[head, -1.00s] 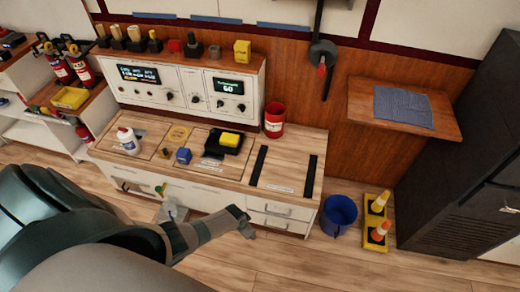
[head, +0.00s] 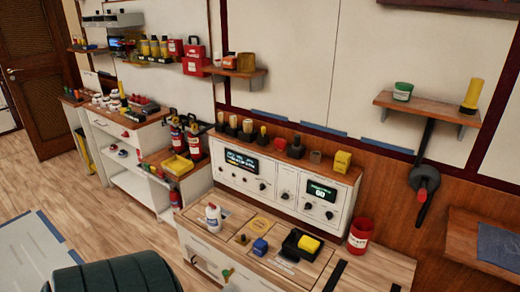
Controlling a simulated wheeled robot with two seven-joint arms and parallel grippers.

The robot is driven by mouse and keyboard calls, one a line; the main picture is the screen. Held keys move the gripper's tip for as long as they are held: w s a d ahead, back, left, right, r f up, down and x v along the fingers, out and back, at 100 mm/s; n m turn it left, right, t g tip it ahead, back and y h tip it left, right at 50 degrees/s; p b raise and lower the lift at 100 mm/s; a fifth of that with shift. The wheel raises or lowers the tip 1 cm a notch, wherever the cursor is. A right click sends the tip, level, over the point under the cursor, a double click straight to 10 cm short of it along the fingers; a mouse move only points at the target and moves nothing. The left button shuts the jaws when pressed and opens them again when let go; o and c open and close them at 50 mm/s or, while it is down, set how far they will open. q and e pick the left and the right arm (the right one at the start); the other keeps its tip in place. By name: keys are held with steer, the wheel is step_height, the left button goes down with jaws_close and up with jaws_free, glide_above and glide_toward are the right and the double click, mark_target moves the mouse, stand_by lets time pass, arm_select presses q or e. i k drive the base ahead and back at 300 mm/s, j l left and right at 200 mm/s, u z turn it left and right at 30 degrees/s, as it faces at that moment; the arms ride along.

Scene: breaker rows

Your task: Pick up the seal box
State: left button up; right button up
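I cannot tell for sure which object is the seal box, as no label naming it is readable. Neither of my grippers shows.
The wooden workbench (head: 385,272) also holds a white bottle (head: 213,217) and a red can (head: 360,235). Behind stands the console (head: 279,190) with dials. Left are fire extinguishers (head: 193,140) and white shelving (head: 130,165). The wood floor (head: 95,205) at left is open.

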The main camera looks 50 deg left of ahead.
mark_target(260, 247)
steer(key=i, duration=1.5)
steer(key=u, duration=2.55)
